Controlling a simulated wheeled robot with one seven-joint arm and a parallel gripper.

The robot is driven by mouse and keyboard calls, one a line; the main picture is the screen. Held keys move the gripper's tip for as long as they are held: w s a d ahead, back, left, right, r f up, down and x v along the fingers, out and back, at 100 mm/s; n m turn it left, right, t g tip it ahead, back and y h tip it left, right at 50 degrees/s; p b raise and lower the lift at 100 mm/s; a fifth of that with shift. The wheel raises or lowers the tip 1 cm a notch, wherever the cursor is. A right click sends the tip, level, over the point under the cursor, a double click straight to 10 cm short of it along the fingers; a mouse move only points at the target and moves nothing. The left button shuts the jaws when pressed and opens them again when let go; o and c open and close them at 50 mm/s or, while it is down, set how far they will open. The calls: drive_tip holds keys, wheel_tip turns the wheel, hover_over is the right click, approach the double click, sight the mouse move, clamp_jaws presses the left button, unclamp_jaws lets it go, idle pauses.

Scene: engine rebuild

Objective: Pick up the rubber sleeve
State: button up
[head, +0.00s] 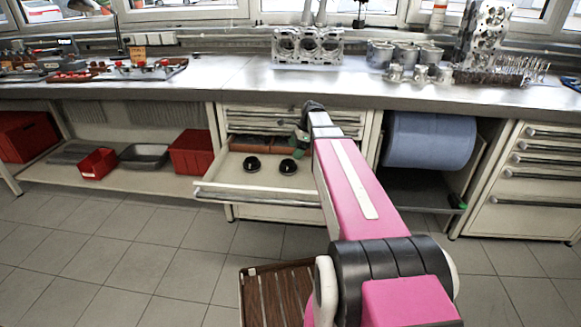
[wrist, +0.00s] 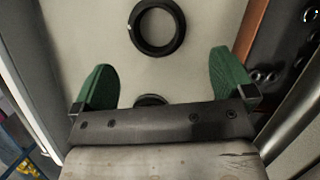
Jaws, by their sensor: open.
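Two black, round rubber pieces lie in the open drawer (head: 222,190) in the head view: a left one (head: 252,164) and a right one (head: 288,167). I cannot tell which is the rubber sleeve. In the wrist view, one black ring (wrist: 135,28) lies flat on the pale drawer bottom, beyond my fingertips. A second black round piece (wrist: 150,99) shows between the green fingers, mostly hidden by the gripper body. My gripper (wrist: 164,75) is open and empty above the drawer, its fingers apart. In the head view my arm partly hides it (head: 302,137).
Brown-red bins (head: 250,144) line the back of the drawer. Dark small parts (wrist: 290,45) sit beyond a brown divider at right in the wrist view. The steel workbench (head: 225,82) with engine parts overhangs the drawer. A blue roll (head: 430,140) is right of it.

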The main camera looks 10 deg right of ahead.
sight(288, 164)
drive_tip(key=shift+s+x, duration=0.2)
drive_tip(key=shift+x, duration=4.1)
drive_tip(key=c, duration=0.8)
